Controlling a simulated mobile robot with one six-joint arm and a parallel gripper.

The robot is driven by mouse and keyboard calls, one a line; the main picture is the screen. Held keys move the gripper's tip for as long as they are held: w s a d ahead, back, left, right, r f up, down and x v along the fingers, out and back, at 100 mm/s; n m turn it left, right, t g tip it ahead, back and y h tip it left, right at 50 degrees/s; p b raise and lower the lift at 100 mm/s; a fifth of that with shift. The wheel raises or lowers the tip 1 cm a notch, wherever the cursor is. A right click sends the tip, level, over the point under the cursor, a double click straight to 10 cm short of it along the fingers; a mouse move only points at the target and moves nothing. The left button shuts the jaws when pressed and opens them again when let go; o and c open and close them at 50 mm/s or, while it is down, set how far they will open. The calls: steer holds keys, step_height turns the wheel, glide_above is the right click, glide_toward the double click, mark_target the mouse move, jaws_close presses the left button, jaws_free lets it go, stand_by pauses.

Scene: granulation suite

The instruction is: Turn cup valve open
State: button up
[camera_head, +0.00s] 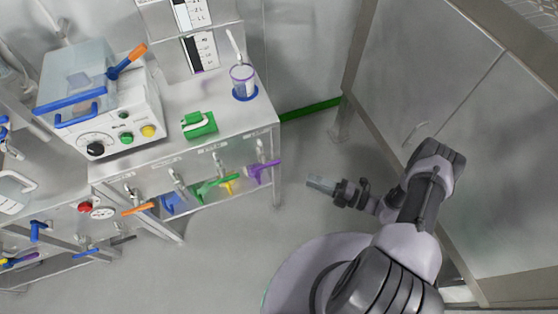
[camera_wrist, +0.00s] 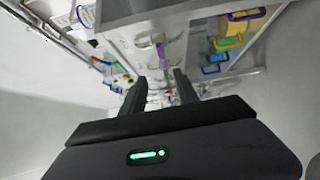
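A row of small taps with coloured handles runs along the front of the bench. The purple-handled valve (camera_head: 262,171) is at the right end, below the clear cup (camera_head: 243,80) with a purple rim. No readable label shows which tap is the cup valve. My gripper (camera_head: 320,184) is in the air to the right of the purple handle, apart from it. In the wrist view my gripper (camera_wrist: 160,82) has its two dark fingers apart with nothing held. The purple handle (camera_wrist: 161,52) appears ahead, between and beyond the fingertips.
The bench (camera_head: 225,142) carries a white machine with a clear hood (camera_head: 75,80) and a green block (camera_head: 199,124). A grey cabinet (camera_head: 450,120) stands right. Floor between is clear.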

mark_target(266, 165)
steer(key=b+x, duration=0.3)
steer(key=x, duration=1.5)
steer(key=shift+s+f, duration=0.1)
steer(key=shift+f, duration=0.05)
steer(key=shift+c, duration=0.3)
jaws_close()
